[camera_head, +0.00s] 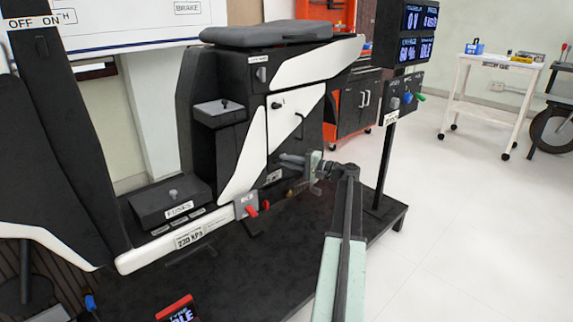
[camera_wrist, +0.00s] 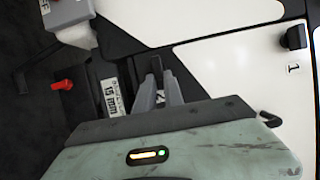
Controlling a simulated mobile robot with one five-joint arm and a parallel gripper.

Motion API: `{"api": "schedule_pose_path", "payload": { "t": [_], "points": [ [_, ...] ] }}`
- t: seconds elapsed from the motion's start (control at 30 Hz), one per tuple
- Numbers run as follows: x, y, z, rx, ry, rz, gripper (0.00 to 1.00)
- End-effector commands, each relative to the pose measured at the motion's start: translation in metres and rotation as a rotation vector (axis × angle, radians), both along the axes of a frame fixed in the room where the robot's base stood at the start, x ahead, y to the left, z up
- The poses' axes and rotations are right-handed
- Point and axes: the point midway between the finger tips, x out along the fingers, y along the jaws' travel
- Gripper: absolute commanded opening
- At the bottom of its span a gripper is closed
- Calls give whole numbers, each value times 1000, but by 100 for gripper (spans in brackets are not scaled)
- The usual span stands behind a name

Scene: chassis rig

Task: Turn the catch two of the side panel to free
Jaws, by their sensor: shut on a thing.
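The white side panel (camera_head: 287,128) is on the dark chassis, and it also fills the upper right of the wrist view (camera_wrist: 240,75). A black catch beside the label 1 (camera_wrist: 293,38) sits at the panel's far end in the wrist view; it is at the panel's upper left in the head view (camera_head: 277,105). My gripper (camera_head: 290,161) is at the panel's lower edge. In the wrist view its grey fingers (camera_wrist: 160,85) are closed around catch two (camera_wrist: 156,64), a dark upright piece beside a partly covered label 2. The fingers hide most of this catch, so its angle is unclear.
A 15 mm label (camera_wrist: 112,97) lies beside the fingers. A display post (camera_head: 383,165) stands to the right.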

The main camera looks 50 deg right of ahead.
Motion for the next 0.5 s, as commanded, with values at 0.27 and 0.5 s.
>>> {"api": "schedule_pose_path", "payload": {
  "t": [0.27, 0.5],
  "points": [
    [0, 1, 0, 7, 1, 1, 0],
    [0, 0, 0, 6, 1, 1, 35]
  ]
}}
